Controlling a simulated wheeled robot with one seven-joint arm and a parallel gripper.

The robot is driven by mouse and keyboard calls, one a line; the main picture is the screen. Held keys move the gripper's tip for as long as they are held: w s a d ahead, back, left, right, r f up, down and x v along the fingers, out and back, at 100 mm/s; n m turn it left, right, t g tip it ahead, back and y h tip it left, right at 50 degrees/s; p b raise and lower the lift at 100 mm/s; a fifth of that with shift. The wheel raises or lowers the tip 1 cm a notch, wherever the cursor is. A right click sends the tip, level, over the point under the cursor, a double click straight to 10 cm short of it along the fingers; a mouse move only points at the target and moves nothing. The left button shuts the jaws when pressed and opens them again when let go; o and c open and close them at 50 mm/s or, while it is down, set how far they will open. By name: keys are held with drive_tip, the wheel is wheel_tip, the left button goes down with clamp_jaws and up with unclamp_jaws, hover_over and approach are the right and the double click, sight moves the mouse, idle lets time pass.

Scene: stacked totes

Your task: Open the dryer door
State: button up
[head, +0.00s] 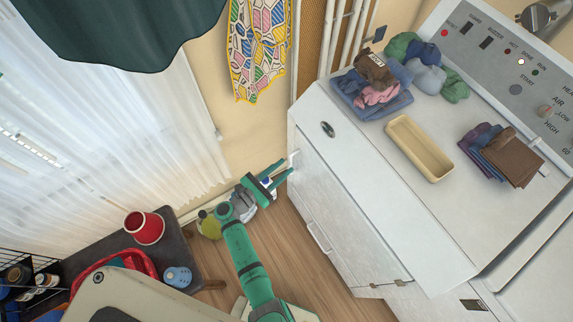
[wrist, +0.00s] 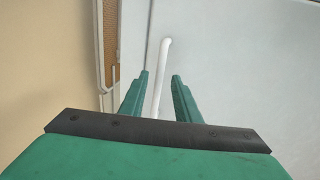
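The dryer (head: 330,180) is the white machine on the right in the head view, with its front facing left. Its front looks closed. My gripper (head: 281,172) is at the upper left part of that front, fingers pointing at it. In the wrist view my gripper (wrist: 161,78) is open, with a white bar handle (wrist: 164,58) running between its two green fingers. There is a gap on each side of the bar, so the fingers do not grip it. A white handle end (head: 294,158) shows beside the fingertips in the head view. A second handle (head: 318,237) sits lower on the front.
Folded clothes (head: 373,88), a cream tray (head: 419,148) and more clothes (head: 502,155) lie on the machine top. A dark bench (head: 182,240) with a red cup (head: 144,227) stands at the left. Wooden floor (head: 290,245) is clear before the dryer.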

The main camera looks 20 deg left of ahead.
drive_tip(key=shift+x, duration=1.25)
drive_tip(key=shift+c, duration=0.6)
clamp_jaws()
drive_tip(key=shift+s+a, duration=0.1)
drive_tip(key=shift+s, duration=0.1)
